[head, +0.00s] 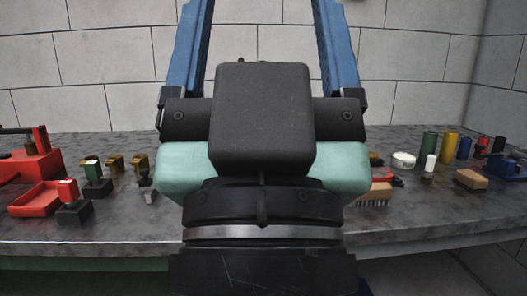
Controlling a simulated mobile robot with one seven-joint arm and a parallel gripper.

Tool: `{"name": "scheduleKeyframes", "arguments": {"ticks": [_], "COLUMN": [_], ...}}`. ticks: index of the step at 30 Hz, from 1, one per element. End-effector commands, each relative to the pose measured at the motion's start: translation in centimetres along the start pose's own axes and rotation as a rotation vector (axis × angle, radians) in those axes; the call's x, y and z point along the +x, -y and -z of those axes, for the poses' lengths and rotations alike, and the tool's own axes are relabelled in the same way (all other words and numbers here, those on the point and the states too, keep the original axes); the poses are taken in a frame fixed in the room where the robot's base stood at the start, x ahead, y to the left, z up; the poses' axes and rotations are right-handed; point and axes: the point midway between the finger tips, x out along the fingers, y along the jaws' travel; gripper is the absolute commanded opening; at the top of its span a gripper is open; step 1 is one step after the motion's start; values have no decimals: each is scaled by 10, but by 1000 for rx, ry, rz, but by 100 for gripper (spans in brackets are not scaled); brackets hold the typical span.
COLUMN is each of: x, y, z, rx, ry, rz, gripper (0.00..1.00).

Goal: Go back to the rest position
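My gripper (263,25) fills the middle of the head view, pointing up and away in front of the wall. Its two blue fingers stand wide apart, with bare wall showing between them. The fingertips are cut off by the top edge of the picture. I see nothing held between the fingers in the part that shows. The black and pale green gripper body hides the middle of the workbench (120,227) behind it.
On the bench's left stand a red tray (34,203), a red vise-like tool (28,163) and small brass parts (115,163). On its right are a brush (375,193), a white ring (404,160), a green cylinder (429,146) and a wooden block (470,180). A block wall (110,75) stands behind.

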Motion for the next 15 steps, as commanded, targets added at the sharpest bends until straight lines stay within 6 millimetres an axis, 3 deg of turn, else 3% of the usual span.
{"name": "scheduleKeyframes", "arguments": {"ticks": [1,15], "x": [25,131], "y": [0,0], "z": [23,121], "rx": [0,1], "ry": [1,4], "rz": [0,1], "gripper": [80,80]}}
